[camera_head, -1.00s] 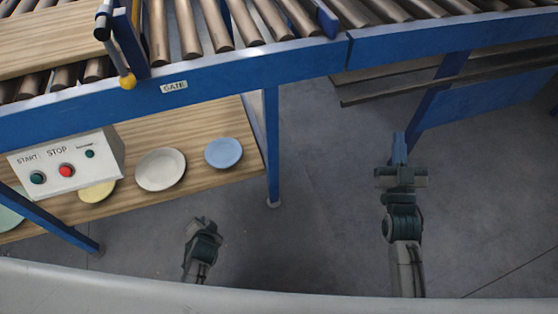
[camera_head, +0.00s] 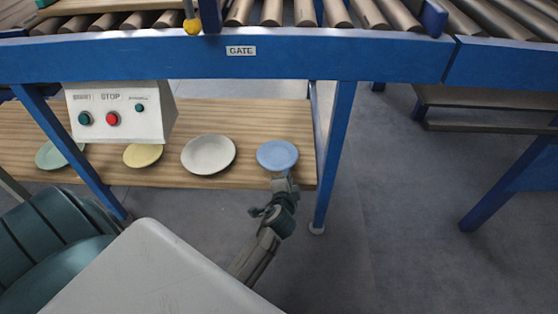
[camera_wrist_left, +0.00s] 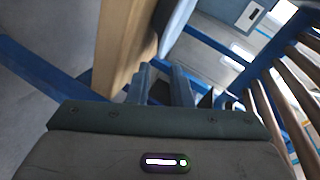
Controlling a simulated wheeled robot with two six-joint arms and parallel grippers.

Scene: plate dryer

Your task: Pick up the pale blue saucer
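The pale blue saucer (camera_head: 277,154) lies on the right end of the wooden shelf (camera_head: 240,120) under the conveyor. My left gripper (camera_head: 285,181) is at the shelf's front edge, at the saucer's near rim. In the left wrist view the two fingers of my left gripper (camera_wrist_left: 162,80) stand apart. What appears to be the saucer (camera_wrist_left: 176,26) shows edge-on just beyond them, beside the shelf's edge (camera_wrist_left: 120,45). I cannot tell whether the rim is between the fingers. My right gripper is not in view.
A white plate (camera_head: 208,155), a yellow plate (camera_head: 143,155) and a green plate (camera_head: 56,154) lie to the saucer's left. A control box (camera_head: 120,112) hangs above the shelf. A blue leg (camera_head: 335,150) stands just right of the saucer.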

